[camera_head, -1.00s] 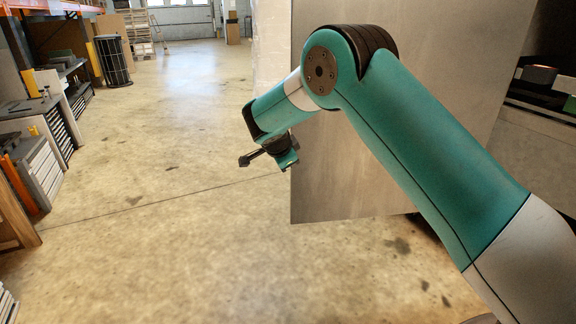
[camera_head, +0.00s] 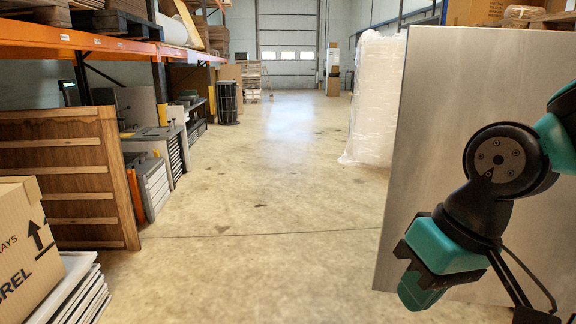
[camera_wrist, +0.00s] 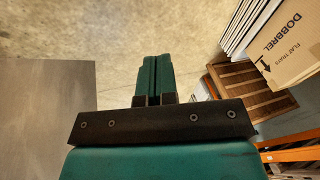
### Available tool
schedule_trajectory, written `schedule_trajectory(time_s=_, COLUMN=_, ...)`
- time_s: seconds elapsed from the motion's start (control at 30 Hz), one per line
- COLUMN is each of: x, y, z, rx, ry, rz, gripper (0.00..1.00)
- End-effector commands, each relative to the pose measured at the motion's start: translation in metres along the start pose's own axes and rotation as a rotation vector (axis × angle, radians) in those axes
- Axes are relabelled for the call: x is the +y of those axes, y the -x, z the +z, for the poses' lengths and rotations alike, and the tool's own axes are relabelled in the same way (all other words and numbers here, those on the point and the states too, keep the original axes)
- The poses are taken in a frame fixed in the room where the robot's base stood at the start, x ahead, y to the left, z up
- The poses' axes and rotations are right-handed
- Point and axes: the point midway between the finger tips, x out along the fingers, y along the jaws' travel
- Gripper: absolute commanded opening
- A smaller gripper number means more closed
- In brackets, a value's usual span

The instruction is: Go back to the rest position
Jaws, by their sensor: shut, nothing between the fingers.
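My gripper (camera_head: 418,290) hangs at the lower right of the head view, pointing down, with my arm folded above it. In the wrist view my gripper's two green fingers (camera_wrist: 156,68) are side by side and shut, with nothing held. The floor lies beyond the fingertips.
A large grey metal panel (camera_head: 440,130) stands close behind my arm. A wrapped white stack (camera_head: 372,95) is beyond it. At left are a cardboard box (camera_head: 25,255), stacked white trays (camera_head: 75,290), a wooden pallet (camera_head: 60,165) and orange shelving (camera_head: 105,45). The central floor (camera_head: 260,190) is clear.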

Motion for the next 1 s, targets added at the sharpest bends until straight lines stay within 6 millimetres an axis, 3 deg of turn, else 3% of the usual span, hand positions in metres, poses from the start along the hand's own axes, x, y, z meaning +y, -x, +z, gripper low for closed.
schedule_trajectory(time_s=0.03, x=-0.009, y=0.003, z=0.021, rx=-0.013, ry=0.079, rz=-0.028, gripper=0.00)
schedule_trajectory(time_s=0.17, x=-0.030, y=0.006, z=0.072, rx=-0.047, ry=0.290, rz=-0.103, gripper=0.00)
schedule_trajectory(time_s=0.2, x=-0.035, y=0.024, z=0.066, rx=-0.048, ry=0.289, rz=-0.102, gripper=0.00)
schedule_trajectory(time_s=0.43, x=-0.048, y=0.076, z=0.054, rx=-0.049, ry=0.280, rz=-0.099, gripper=0.00)
schedule_trajectory(time_s=0.7, x=-0.067, y=0.150, z=0.040, rx=-0.048, ry=0.278, rz=-0.098, gripper=0.00)
schedule_trajectory(time_s=0.83, x=-0.071, y=0.167, z=0.037, rx=-0.048, ry=0.277, rz=-0.098, gripper=0.00)
schedule_trajectory(time_s=1.0, x=-0.072, y=0.171, z=0.036, rx=-0.048, ry=0.277, rz=-0.098, gripper=0.00)
